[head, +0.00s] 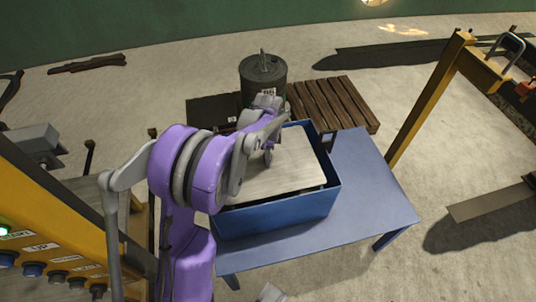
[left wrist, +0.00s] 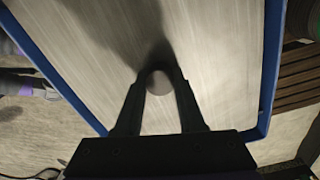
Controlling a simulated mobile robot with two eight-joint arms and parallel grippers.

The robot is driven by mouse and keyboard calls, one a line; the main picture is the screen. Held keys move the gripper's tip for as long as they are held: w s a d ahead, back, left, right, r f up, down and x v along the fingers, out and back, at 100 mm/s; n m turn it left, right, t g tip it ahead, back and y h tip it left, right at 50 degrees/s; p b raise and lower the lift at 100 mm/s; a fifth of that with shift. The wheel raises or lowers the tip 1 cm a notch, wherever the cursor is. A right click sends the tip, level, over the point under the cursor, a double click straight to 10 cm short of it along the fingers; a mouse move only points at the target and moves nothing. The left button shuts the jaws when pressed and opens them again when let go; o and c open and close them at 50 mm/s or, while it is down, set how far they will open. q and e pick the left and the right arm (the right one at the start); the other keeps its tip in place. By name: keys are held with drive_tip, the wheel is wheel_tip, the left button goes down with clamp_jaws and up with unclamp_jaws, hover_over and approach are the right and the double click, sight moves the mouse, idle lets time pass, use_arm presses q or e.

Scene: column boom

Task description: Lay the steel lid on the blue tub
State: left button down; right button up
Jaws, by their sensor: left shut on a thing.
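The steel lid (head: 285,165) is a flat pale plate with a small round knob (left wrist: 159,82). It lies over the opening of the blue tub (head: 285,213), inside the outline of the rim; a thin dark gap shows at its front right edge. I cannot tell whether it rests or hangs slightly. My left gripper (head: 268,157) comes down from the left over the lid. In the left wrist view its two fingers (left wrist: 160,85) are closed around the knob. A grey tip (head: 270,292) at the bottom edge may be my right gripper; its jaws are unclear.
The tub stands on a blue table (head: 370,190). Behind it are a wooden pallet (head: 335,102) and a dark lidded bin (head: 262,80). A yellow post (head: 425,100) rises at the right. A yellow button panel (head: 50,235) fills the lower left. The table's right side is clear.

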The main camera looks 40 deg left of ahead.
use_arm(q)
drive_tip(key=shift+f, duration=0.25)
drive_tip(key=shift+c, duration=2.2)
unclamp_jaws()
